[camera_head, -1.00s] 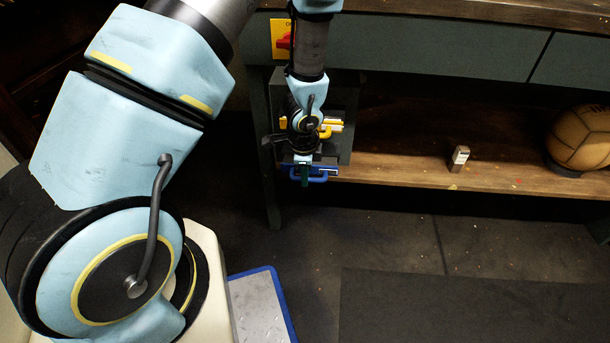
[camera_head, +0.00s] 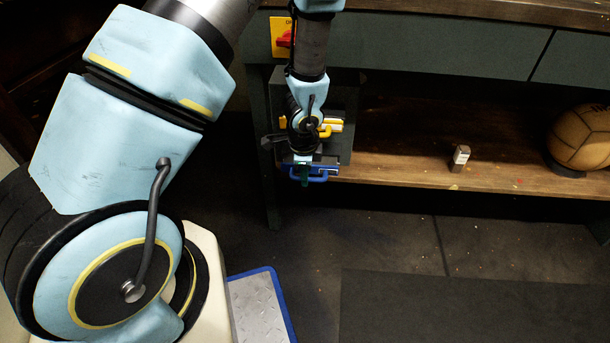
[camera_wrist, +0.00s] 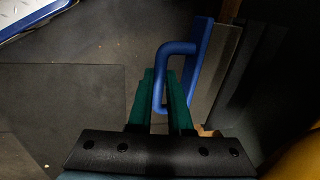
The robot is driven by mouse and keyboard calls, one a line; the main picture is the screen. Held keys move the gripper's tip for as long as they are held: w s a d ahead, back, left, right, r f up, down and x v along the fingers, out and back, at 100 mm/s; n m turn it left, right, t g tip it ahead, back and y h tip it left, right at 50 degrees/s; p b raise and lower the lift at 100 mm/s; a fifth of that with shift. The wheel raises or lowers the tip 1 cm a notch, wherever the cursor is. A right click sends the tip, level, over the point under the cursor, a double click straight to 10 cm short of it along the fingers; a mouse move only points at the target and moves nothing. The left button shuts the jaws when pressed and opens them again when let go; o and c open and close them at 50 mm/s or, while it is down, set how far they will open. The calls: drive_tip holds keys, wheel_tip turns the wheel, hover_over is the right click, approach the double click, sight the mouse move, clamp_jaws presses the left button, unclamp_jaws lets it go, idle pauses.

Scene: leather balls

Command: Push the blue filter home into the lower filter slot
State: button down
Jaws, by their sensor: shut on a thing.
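The blue filter shows in the head view as a blue handle (camera_head: 319,179) low on a dark housing (camera_head: 346,105) under the bench. In the wrist view its looped handle (camera_wrist: 178,47) stands out from a blue front plate (camera_wrist: 199,66). My gripper (camera_wrist: 161,88) is shut on this handle, one green finger on each side of its near bar; it also shows in the head view (camera_head: 304,180). A grey strip lies between the plate and the dark housing in the wrist view. The lower slot's mouth is hidden, so I cannot tell how deep the filter sits.
A yellow-handled filter (camera_head: 328,129) sits just above the blue one, close behind my wrist. A red switch on a yellow plate (camera_head: 282,38) is higher up. A small grey block (camera_head: 460,157) and a leather ball (camera_head: 582,140) are on the wooden shelf (camera_head: 400,173).

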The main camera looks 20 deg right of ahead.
drive_tip(key=shift+w+d+r+p, duration=0.1)
drive_tip(key=shift+w+d+p, duration=0.15)
drive_tip(key=shift+w+p, duration=0.25)
drive_tip(key=shift+w+d, duration=0.1)
drive_tip(key=shift+w, duration=0.25)
drive_tip(key=shift+w+d+r+p, duration=0.1)
drive_tip(key=shift+w+d+p, duration=0.1)
drive_tip(key=shift+w+p, duration=0.25)
drive_tip(key=shift+w+d+r+p, duration=0.15)
drive_tip(key=shift+w+p, duration=0.1)
drive_tip(key=shift+w, duration=0.25)
idle(0.4)
drive_tip(key=shift+s+f, duration=0.1)
drive_tip(key=shift+s+a+b, duration=0.2)
drive_tip(key=shift+s+b, duration=0.1)
drive_tip(key=shift+s+a, duration=0.1)
drive_tip(key=shift+s, duration=0.2)
drive_tip(key=shift+s+a+f+b, duration=0.15)
drive_tip(key=shift+s+a+b, duration=0.2)
drive_tip(key=shift+s, duration=0.35)
drive_tip(key=shift+s+a+f+b, duration=0.1)
drive_tip(key=shift+s+a+b, duration=0.1)
drive_tip(key=shift+s+b, duration=0.35)
drive_tip(key=shift+s, duration=0.2)
